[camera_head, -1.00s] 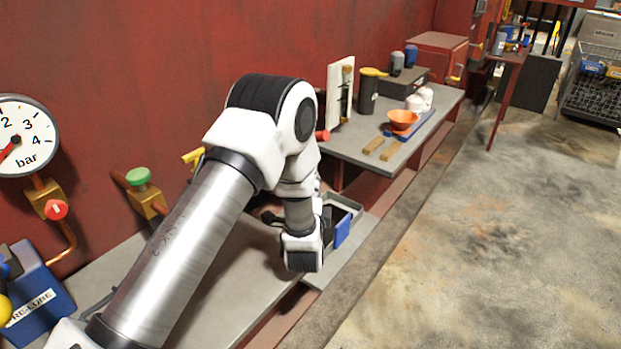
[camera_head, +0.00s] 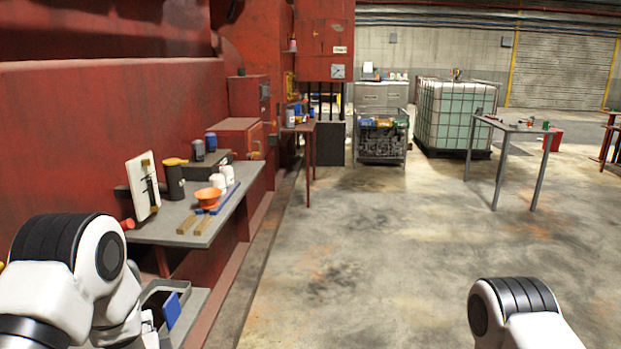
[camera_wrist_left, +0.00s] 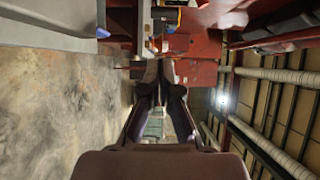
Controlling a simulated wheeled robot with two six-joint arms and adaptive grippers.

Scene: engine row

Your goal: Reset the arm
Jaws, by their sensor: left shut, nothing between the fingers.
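My left arm (camera_head: 65,265) comes in at the lower left of the head view, white with black joint bands, beside the red machine. Its gripper is mostly hidden or cut off there. In the left wrist view my left gripper (camera_wrist_left: 160,70) shows dark fingers with tips together and nothing between them. My right arm (camera_head: 520,310) shows only as a white and black joint at the bottom right of the head view; its gripper is out of the picture.
A grey shelf (camera_head: 160,232) along the red wall holds an orange bowl (camera_head: 208,198), white bottles and a black canister (camera_head: 174,180). A grey bin (camera_head: 160,298) with a blue piece is just below. The concrete floor (camera_head: 370,240) is open. A caged tank (camera_head: 450,115) and a table (camera_head: 515,125) stand farther off.

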